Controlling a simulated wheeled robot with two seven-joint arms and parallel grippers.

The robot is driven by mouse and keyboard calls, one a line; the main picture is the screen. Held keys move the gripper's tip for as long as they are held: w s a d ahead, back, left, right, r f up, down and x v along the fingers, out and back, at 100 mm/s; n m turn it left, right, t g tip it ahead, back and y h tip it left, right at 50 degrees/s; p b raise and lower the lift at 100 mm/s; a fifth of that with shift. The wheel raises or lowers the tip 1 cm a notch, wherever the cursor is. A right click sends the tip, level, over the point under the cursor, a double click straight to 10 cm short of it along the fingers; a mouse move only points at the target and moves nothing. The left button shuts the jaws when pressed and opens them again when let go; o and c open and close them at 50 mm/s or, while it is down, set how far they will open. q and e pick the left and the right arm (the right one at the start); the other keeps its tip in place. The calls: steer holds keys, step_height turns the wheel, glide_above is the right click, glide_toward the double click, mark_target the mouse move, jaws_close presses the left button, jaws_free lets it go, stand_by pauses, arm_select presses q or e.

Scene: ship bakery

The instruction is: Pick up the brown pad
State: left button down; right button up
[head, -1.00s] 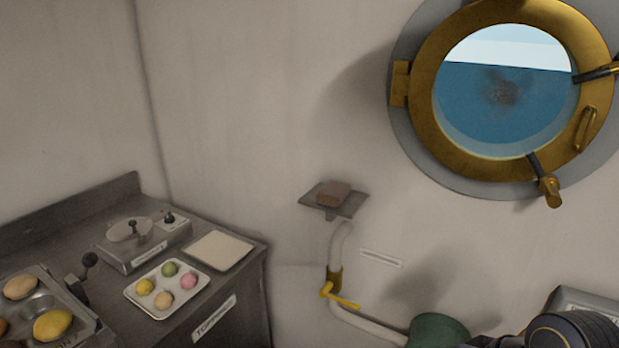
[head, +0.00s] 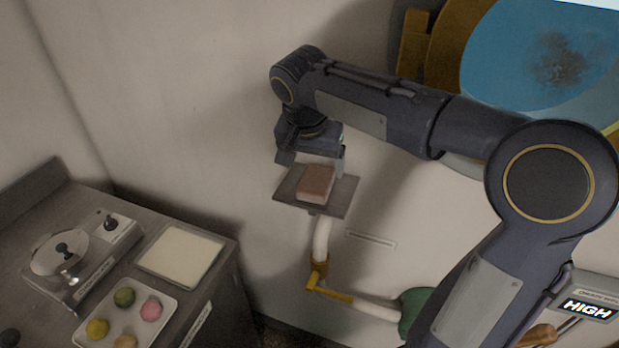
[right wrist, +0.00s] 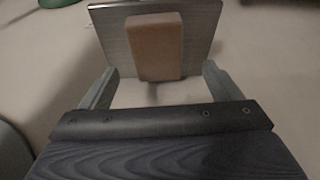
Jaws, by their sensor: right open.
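The brown pad (head: 316,183) is a small block lying on a grey wall shelf (head: 341,194). In the right wrist view the pad (right wrist: 156,47) lies ahead of the jaws, on the shelf plate (right wrist: 205,22). My right gripper (head: 312,162) hangs just above the back of the shelf, close to the wall. Its two fingers stand apart in the right wrist view (right wrist: 156,85), with nothing between the tips that I can see. A gap shows between the pad and the fingers. My left gripper is not in view.
A white pipe with a yellow valve handle (head: 329,291) runs below the shelf. The porthole (head: 440,50) is at the upper right.

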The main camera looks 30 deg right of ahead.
mark_target(317, 178)
steer(key=x, duration=0.4)
steer(key=shift+s+d+f+p, duration=0.1)
steer(key=shift+d+f+p, duration=0.1)
steer(key=shift+p, duration=0.1)
steer(key=shift+f+b, duration=0.3)
stand_by(0.3)
steer(key=c, duration=1.1)
steer(key=shift+o, duration=0.2)
steer(key=shift+r, duration=0.15)
